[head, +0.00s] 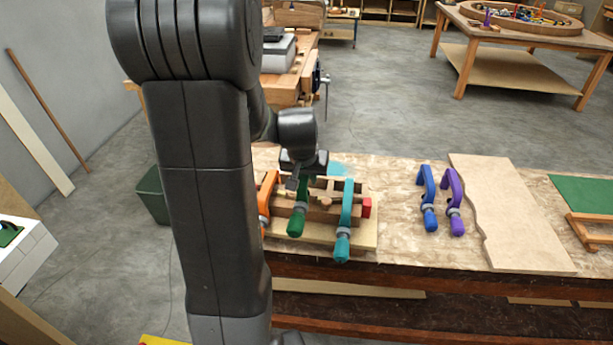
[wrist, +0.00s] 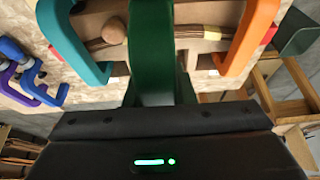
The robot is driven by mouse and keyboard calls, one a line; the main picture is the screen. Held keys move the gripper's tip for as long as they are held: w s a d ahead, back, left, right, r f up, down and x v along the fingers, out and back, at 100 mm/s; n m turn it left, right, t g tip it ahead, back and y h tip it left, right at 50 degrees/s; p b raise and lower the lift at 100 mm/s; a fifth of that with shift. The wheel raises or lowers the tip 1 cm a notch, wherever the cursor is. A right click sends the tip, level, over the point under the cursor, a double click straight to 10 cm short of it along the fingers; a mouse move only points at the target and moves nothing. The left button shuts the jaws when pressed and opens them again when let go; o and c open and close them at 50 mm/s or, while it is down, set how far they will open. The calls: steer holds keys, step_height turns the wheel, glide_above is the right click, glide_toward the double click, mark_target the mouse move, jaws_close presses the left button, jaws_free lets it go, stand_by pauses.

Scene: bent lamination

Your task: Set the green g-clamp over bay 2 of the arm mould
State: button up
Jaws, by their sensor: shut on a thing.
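The green g-clamp (head: 297,219) is in my gripper (head: 294,181), which is shut on its upper part. In the wrist view the green clamp (wrist: 151,50) fills the middle, just beyond the dark gripper body. The clamp is over the arm mould (head: 369,234), between the orange clamp (head: 266,198) on the left and the teal clamp (head: 346,216) on the right. Its green screw end points toward the front edge of the mould. I cannot tell whether it touches the mould. My arm hides the mould's left end, and the bay markings are not readable.
A blue clamp (head: 428,196) and a purple clamp (head: 455,205) stand on the bench right of the mould. A wavy-edged board (head: 510,215) lies beyond them. A red block (head: 367,208) is at the mould's right end. The bench between the mould and blue clamp is clear.

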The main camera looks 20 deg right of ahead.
steer(key=shift+f, duration=0.15)
steer(key=shift+f+b, duration=2)
steer(key=shift+f, duration=0.15)
steer(key=shift+f, duration=0.2)
